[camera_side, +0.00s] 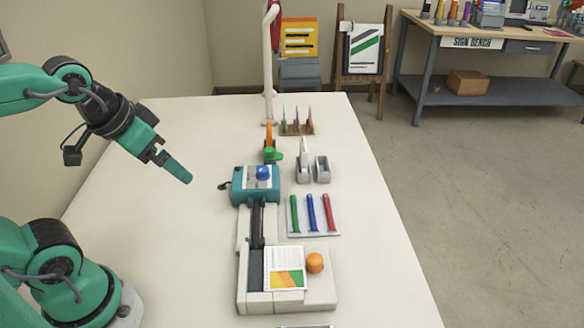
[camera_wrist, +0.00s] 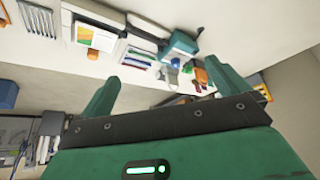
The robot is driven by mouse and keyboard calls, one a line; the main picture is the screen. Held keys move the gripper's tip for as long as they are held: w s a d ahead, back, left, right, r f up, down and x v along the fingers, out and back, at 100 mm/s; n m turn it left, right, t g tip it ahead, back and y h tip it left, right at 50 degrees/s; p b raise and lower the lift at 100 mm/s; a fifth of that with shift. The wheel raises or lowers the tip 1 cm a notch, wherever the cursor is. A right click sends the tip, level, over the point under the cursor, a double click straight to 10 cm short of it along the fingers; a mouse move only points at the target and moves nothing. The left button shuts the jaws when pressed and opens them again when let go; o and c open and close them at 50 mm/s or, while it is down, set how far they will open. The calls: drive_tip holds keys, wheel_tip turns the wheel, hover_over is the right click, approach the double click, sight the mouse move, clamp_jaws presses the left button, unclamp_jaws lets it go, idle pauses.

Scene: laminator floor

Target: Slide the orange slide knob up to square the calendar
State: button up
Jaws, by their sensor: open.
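The orange slide knob (camera_side: 314,263) is round and sits on the right part of a pale laminator bed (camera_side: 322,293) near the front of the table. The calendar (camera_side: 285,255), a white sheet with a green, yellow and orange picture, lies on the bed just left of the knob. Both also show small in the wrist view, the calendar (camera_wrist: 84,33) above the knob (camera_wrist: 92,53). Whether the calendar touches the knob I cannot tell. My gripper (camera_side: 180,171) is open and empty, high at the left, well away from the knob. Its two fingers (camera_wrist: 162,86) are spread in the wrist view.
A teal laminator head (camera_side: 256,187) with a blue knob stands behind the bed. Right of it is a tray (camera_side: 327,231) with green, blue and red sticks. Tape dispensers (camera_side: 304,168) and a white pole (camera_side: 267,70) stand farther back. The table's left side is clear.

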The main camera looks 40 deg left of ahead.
drive_tip(key=shift+c, duration=0.4)
drive_tip(key=shift+w, duration=0.1)
drive_tip(key=c, duration=0.7)
drive_tip(key=shift+w+d, duration=0.2)
drive_tip(key=shift+c, duration=1.4)
drive_tip(key=w+d+f+m+g, duration=0.2)
drive_tip(key=w+d+f+g, duration=0.1)
drive_tip(key=w+d, duration=0.7)
drive_tip(key=w+d+f, duration=0.1)
drive_tip(key=d+f, duration=0.2)
drive_tip(key=d, duration=0.1)
drive_tip(key=w+d+f+m+g, duration=0.1)
drive_tip(key=d+f, duration=0.2)
drive_tip(key=d, duration=0.1)
drive_tip(key=w+d+f+g, duration=0.1)
drive_tip(key=w+d+f, duration=0.1)
drive_tip(key=d+f, duration=0.1)
drive_tip(key=shift+d+m, duration=0.3)
drive_tip(key=shift+d, duration=0.45)
drive_tip(key=shift+d+f+g, duration=0.25)
drive_tip(key=shift+f+g, duration=0.05)
drive_tip(key=shift+f, duration=0.15)
